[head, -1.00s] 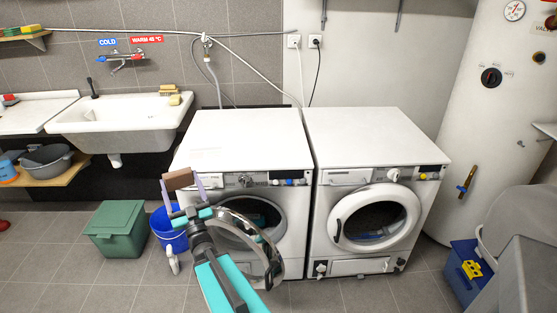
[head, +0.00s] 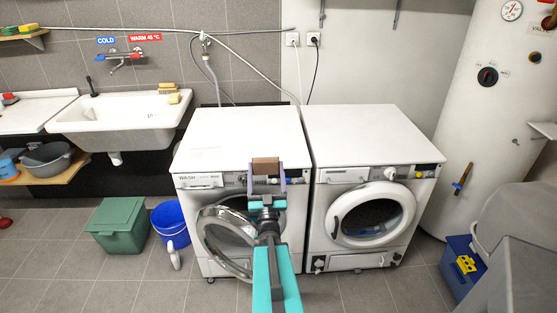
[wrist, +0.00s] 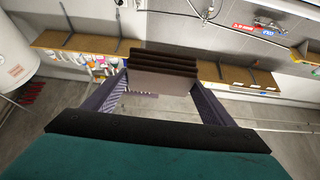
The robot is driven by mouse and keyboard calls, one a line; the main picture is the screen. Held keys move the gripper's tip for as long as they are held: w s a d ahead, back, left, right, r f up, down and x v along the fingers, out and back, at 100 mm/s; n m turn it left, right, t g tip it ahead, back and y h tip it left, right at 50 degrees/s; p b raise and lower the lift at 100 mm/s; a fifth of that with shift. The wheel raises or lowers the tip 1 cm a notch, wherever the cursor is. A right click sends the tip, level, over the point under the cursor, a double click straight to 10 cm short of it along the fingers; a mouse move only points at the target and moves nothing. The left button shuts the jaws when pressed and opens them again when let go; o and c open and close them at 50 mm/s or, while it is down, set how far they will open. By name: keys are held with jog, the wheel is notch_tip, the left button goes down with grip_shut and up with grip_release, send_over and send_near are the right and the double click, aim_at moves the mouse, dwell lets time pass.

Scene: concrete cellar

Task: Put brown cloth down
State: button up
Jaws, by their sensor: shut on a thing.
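A brown folded cloth (head: 265,164) is held up between the fingertips of my gripper (head: 267,174), in front of the upper front edge of the left washing machine (head: 240,135) in the head view. In the wrist view the cloth (wrist: 163,63) shows as dark brown folds between the two purple fingers, with a paler face below. My gripper is shut on it, and the cloth is clear of the machine tops as far as I can see. My arm hides part of the left machine's front.
The left machine's round door (head: 228,241) stands open; the right machine (head: 365,135) has its round door shut. Both tops are clear.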

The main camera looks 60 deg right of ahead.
aim_at(270, 174)
jog(key=shift+s+d, duration=0.2)
jog(key=shift+s, duration=0.1)
jog(key=shift+d+f+b, duration=0.1)
jog(key=shift+b, duration=0.2)
jog(key=shift+w+d+f+b, duration=0.2)
jog(key=shift+d+b, duration=0.15)
jog(key=shift+b, duration=0.35)
jog(key=d+b, duration=0.1)
jog(key=b, duration=0.1)
jog(key=shift+w+d+b, duration=0.25)
jog(key=shift+d+b, duration=0.1)
jog(key=shift+b, duration=0.05)
jog(key=b, duration=0.2)
jog(key=d+b, duration=0.1)
jog(key=b, duration=0.2)
jog(key=shift+w+d+f, duration=0.1)
jog(key=shift+w+d, duration=0.15)
jog(key=shift+w, duration=0.05)
jog(key=d+b, duration=0.1)
jog(key=b, duration=0.2)
jog(key=shift+w, duration=0.1)
jog(key=shift+w+d+f+b, duration=0.1)
jog(key=shift+w+d+b, duration=0.65)
jog(key=shift+d, duration=0.95)
jog(key=shift+w+d+f+b, duration=0.15)
jog(key=shift+w+d+b, duration=0.2)
jog(key=shift+d+b, duration=1.05)
jog(key=shift+w+d+f+b, duration=0.1)
jog(key=shift+w+d+b, duration=0.5)
jog(key=shift+d, duration=1.35)
